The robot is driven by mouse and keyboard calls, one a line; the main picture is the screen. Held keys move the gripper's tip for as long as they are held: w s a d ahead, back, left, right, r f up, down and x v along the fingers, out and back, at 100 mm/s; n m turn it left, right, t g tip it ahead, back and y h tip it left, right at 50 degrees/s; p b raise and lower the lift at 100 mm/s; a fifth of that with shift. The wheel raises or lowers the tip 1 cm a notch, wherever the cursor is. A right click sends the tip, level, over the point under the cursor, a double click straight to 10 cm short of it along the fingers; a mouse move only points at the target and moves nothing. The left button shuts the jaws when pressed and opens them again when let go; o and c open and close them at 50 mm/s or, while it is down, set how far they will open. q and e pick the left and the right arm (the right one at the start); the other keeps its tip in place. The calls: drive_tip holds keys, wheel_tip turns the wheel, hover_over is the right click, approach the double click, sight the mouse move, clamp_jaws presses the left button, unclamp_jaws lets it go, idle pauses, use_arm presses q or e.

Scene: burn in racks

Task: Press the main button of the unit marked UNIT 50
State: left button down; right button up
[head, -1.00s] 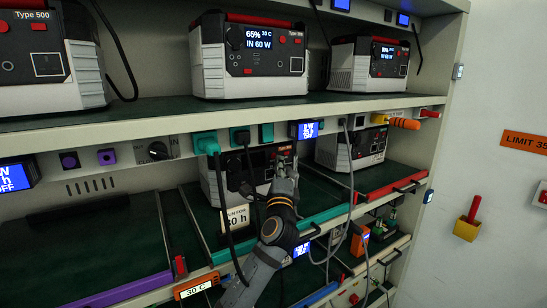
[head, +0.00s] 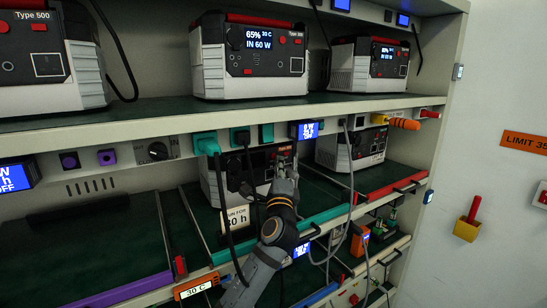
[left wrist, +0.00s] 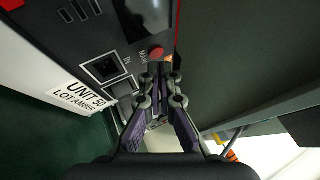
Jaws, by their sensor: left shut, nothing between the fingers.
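The unit marked UNIT 50 (left wrist: 100,45) fills the upper left of the left wrist view, with its white label (left wrist: 82,98) reading UNIT 50, LOT AMBER. Its round red button (left wrist: 156,53), beside the lettering MAIN, shows just beyond my fingertips. My left gripper (left wrist: 160,72) is shut and empty, with its tips close to the button; I cannot tell whether they touch it. In the head view my left gripper (head: 285,168) is in front of the right part of the Type 500 unit (head: 262,163) on the middle shelf and hides part of its front. My right gripper is not in view.
A black cable (head: 224,205) hangs from a green plug in front of the unit's left side. A grey cable (head: 350,175) hangs to the right. The upper shelf (head: 150,112) runs above. Another unit (head: 362,148) stands to the right.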

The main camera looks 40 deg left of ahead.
use_arm(q)
drive_tip(key=shift+a, duration=0.1)
drive_tip(key=shift+w+a, duration=0.2)
drive_tip(key=shift+a, duration=0.15)
drive_tip(key=shift+d, duration=0.15)
idle(0.3)
drive_tip(key=shift+s+d, duration=0.2)
drive_tip(key=shift+d, duration=0.05)
drive_tip(key=s+d, duration=0.2)
drive_tip(key=d, duration=0.3)
drive_tip(key=shift+s+d, duration=0.15)
drive_tip(key=shift+d, duration=0.15)
